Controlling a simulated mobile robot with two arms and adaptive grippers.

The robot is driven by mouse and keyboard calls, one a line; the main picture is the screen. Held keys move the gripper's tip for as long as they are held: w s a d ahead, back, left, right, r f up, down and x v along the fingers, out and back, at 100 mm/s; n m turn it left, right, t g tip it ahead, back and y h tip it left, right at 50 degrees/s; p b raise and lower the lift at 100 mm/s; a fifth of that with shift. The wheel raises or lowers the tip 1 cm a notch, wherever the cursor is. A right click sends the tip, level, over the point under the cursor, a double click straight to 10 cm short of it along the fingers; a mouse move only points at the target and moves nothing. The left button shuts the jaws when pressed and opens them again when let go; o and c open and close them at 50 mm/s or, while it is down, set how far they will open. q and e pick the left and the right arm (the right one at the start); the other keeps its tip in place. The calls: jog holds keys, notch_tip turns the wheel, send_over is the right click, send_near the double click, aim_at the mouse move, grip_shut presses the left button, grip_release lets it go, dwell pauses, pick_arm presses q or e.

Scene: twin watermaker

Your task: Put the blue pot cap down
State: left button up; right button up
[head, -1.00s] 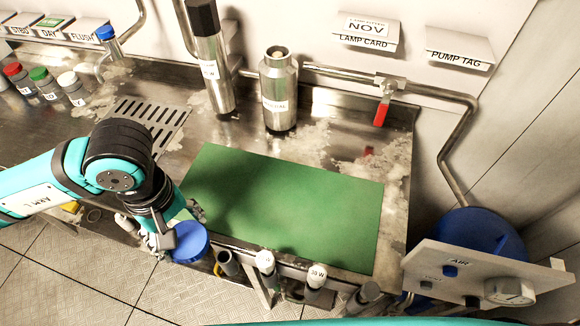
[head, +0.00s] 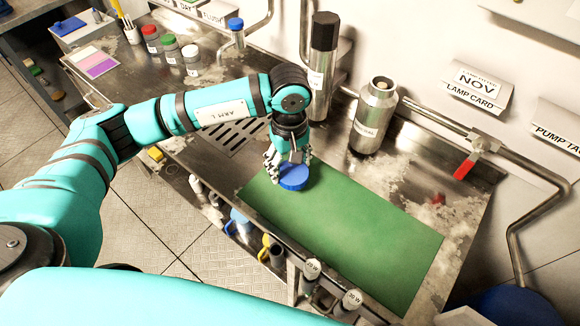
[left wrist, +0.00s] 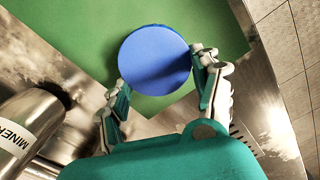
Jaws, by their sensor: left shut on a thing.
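The blue pot cap (head: 293,177) is a round blue disc over the left corner of the green mat (head: 345,235). My left gripper (head: 286,172) is shut on the cap, with its fingers pointing down. In the left wrist view the cap (left wrist: 154,60) sits between the two fingertips (left wrist: 158,80), with the green mat (left wrist: 60,25) behind it. I cannot tell whether the cap touches the mat or is just above it. My right gripper is not in view.
A steel canister (head: 374,116) and a tall black-topped cylinder (head: 322,60) stand behind the mat. A red-handled valve (head: 466,168) is at the right. Several capped bottles (head: 170,50) stand at the back left. The rest of the mat is clear.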

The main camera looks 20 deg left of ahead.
aim_at(290, 166)
pick_arm(q)
notch_tip(290, 166, down, 3)
jog(key=shift+f+p, duration=0.15)
jog(key=shift+p, duration=0.75)
jog(key=shift+f+b, duration=0.3)
jog(key=o, duration=1.2)
jog(key=shift+o, duration=0.2)
